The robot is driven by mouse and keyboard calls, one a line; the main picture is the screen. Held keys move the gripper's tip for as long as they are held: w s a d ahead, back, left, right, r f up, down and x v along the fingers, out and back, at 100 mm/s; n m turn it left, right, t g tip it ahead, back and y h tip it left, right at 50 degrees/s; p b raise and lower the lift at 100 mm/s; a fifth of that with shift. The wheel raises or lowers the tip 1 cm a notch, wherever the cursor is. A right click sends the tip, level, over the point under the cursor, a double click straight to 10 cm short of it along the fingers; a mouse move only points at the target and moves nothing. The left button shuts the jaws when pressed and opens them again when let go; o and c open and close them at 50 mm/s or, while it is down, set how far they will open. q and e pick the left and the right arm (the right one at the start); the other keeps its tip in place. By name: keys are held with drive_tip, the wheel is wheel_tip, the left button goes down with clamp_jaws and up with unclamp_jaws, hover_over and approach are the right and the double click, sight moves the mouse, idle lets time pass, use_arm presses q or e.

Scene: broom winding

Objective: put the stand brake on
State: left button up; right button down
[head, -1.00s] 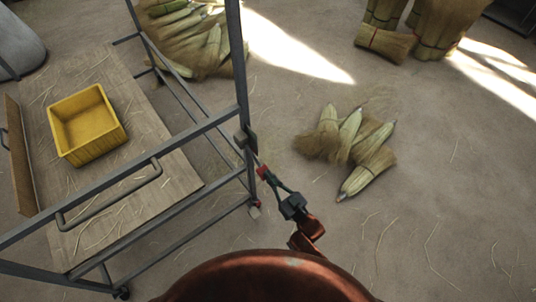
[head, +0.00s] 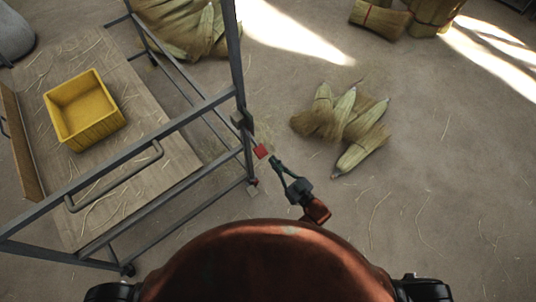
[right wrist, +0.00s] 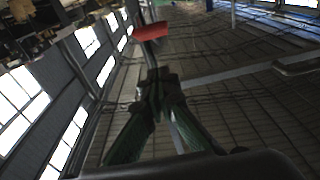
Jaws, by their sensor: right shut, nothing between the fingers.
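The stand is a grey metal frame cart (head: 150,126) at the left of the head view. A small red pad (head: 262,151), apparently its brake lever, sticks out beside the near right post. My right gripper (head: 275,161) is shut and empty, just right of and below the red pad, with a small gap between them. In the right wrist view, the shut fingertips (right wrist: 157,76) point toward the red pad (right wrist: 151,31), which lies a little beyond them. Whether the lever is up or down is hard to tell. My left gripper is out of view.
A yellow crate (head: 84,110) stands on the stand's wooden board (head: 140,172). Several broom bundles (head: 348,122) lie on the floor to the right, with more straw (head: 185,28) behind the stand.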

drive_tip(key=v, duration=0.6)
drive_tip(key=shift+w+f, duration=0.1)
idle(0.3)
drive_tip(key=s+d+f+m+g+h, duration=0.1)
drive_tip(key=d+f+h, duration=0.3)
drive_tip(key=f, duration=0.7)
drive_tip(key=s+d+f+m+g+h, duration=0.1)
drive_tip(key=d+f+h, duration=0.1)
drive_tip(key=d+f, duration=0.6)
drive_tip(key=s+d+f+m+g+h, duration=0.1)
drive_tip(key=s+d+f+g+h, duration=0.15)
drive_tip(key=s+f, duration=0.4)
drive_tip(key=s+d+f+m+g+h, duration=0.1)
drive_tip(key=s+d+f, duration=0.25)
drive_tip(key=f, duration=0.55)
drive_tip(key=s+d+f+m+g+h, duration=0.15)
drive_tip(key=s+d+f+g, duration=0.35)
drive_tip(key=s+f, duration=0.7)
drive_tip(key=s+d+f+g, duration=0.2)
drive_tip(key=s, duration=1)
drive_tip(key=s+d+f+g+h, duration=0.1)
drive_tip(key=s+d+f+g, duration=0.1)
drive_tip(key=s, duration=1)
drive_tip(key=shift+f+m, duration=0.15)
drive_tip(key=shift+m, duration=0.3)
